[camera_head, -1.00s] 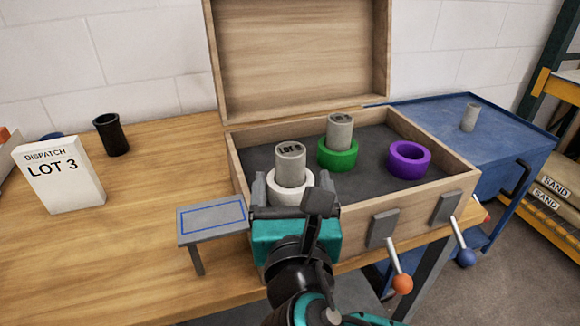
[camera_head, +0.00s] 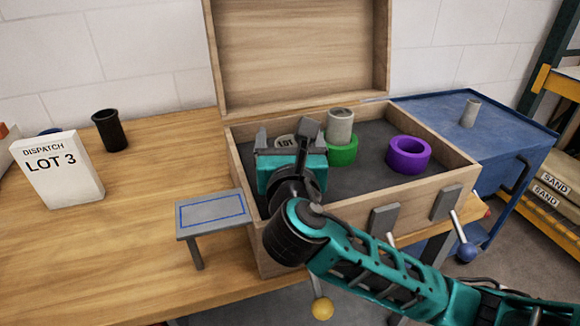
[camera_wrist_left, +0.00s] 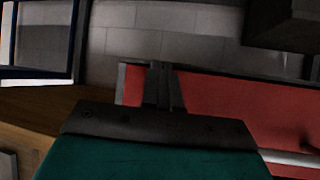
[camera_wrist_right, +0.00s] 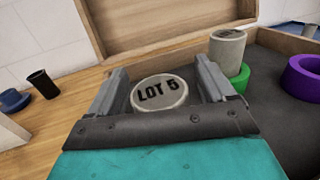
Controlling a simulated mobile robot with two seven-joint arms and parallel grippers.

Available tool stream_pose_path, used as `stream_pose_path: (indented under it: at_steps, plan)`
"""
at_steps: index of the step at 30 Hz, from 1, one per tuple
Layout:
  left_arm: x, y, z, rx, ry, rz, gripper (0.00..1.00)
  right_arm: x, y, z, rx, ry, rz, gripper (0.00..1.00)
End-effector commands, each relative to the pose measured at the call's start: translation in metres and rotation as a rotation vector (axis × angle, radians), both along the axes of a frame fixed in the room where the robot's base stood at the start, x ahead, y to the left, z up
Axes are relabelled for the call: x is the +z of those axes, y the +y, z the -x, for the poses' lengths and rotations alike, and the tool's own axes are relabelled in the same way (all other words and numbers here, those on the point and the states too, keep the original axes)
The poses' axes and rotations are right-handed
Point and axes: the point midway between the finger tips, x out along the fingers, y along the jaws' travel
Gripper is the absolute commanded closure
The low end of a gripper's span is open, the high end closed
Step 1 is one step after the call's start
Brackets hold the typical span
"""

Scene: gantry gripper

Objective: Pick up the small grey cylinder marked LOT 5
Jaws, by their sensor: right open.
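The small grey cylinder marked LOT 5 (camera_wrist_right: 160,92) stands inside the wooden box, its marked top facing the right wrist camera. In the head view its top (camera_head: 286,141) shows just behind my right gripper (camera_head: 285,136), which hides the rest. My right gripper (camera_wrist_right: 160,86) is open, with one finger on each side of the cylinder; I cannot tell whether they touch it. The white ring seen earlier around its base is hidden. My left gripper (camera_wrist_left: 163,86) shows only in its own wrist view, fingers together and empty.
Another grey cylinder (camera_head: 340,126) stands in a green ring (camera_head: 342,153), close right of the gripper. A purple ring (camera_head: 408,155) lies further right. The box's front wall (camera_head: 430,197) and raised lid (camera_head: 300,60) bound the space. A dispatch card (camera_head: 60,170) reads LOT 3.

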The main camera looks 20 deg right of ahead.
Motion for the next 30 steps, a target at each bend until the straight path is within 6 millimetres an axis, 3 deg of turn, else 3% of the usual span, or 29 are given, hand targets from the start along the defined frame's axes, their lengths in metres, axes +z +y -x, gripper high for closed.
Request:
stream_pose_path:
  at_steps: [2,25,30]
  plan:
    - [0.0003,0.0001,-0.0001,0.000,-0.001,0.000,1.00,0.0000,0.0000,0.0002,0.000,0.000,0.000,0.18]
    - [-0.0021,-0.0002,0.0047,-0.001,0.009,0.000,1.00,-0.0003,0.0001,0.0007,-0.001,0.001,0.000,0.92]
    - [-0.0019,-0.0003,0.0047,-0.001,0.009,0.000,1.00,0.0012,0.0001,0.0007,-0.001,-0.003,0.000,0.93]
